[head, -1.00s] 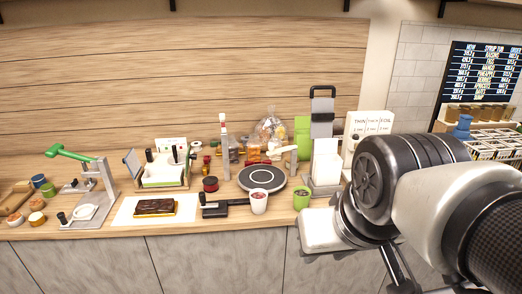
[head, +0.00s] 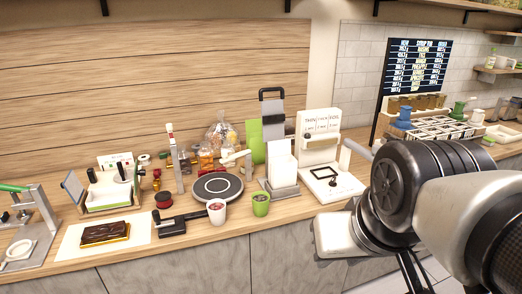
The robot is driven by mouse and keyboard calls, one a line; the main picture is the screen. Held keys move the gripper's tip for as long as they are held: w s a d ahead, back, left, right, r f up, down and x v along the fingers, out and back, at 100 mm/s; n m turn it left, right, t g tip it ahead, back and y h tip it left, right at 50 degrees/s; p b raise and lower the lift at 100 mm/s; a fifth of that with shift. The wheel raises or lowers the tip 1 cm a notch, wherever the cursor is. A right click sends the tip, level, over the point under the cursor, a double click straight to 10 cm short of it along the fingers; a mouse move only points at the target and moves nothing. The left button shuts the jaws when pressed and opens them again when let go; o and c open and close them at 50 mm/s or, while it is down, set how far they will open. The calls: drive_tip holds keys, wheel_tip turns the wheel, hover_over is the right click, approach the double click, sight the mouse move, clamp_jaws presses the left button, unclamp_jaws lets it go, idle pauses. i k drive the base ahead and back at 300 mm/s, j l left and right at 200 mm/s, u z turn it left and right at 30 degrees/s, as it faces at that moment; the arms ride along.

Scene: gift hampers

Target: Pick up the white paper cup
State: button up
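The white paper cup (head: 217,213) stands upright near the front edge of the wooden counter, with something dark red inside. A green cup (head: 261,206) stands just to its right. My arm fills the right side of the head view. The end of my arm, with my gripper (head: 412,276), hangs in front of the counter, right of the white cup and well apart from it. Its fingertips are not clearly seen, so I cannot tell whether it is open or shut.
A black-handled tool (head: 174,226) lies left of the cup. A round dark plate (head: 217,187) is behind it. A grey stand with white sheets (head: 282,172) and a white device (head: 331,184) stand to the right. A chocolate slab (head: 105,233) lies on white paper at left.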

sight(216, 208)
drive_tip(key=i+j+u, duration=0.2)
drive_tip(key=i, duration=0.25)
drive_tip(key=i+j+u, duration=0.15)
drive_tip(key=i, duration=0.3)
drive_tip(key=i+j+u, duration=0.2)
drive_tip(key=i, duration=0.3)
drive_tip(key=l, duration=0.1)
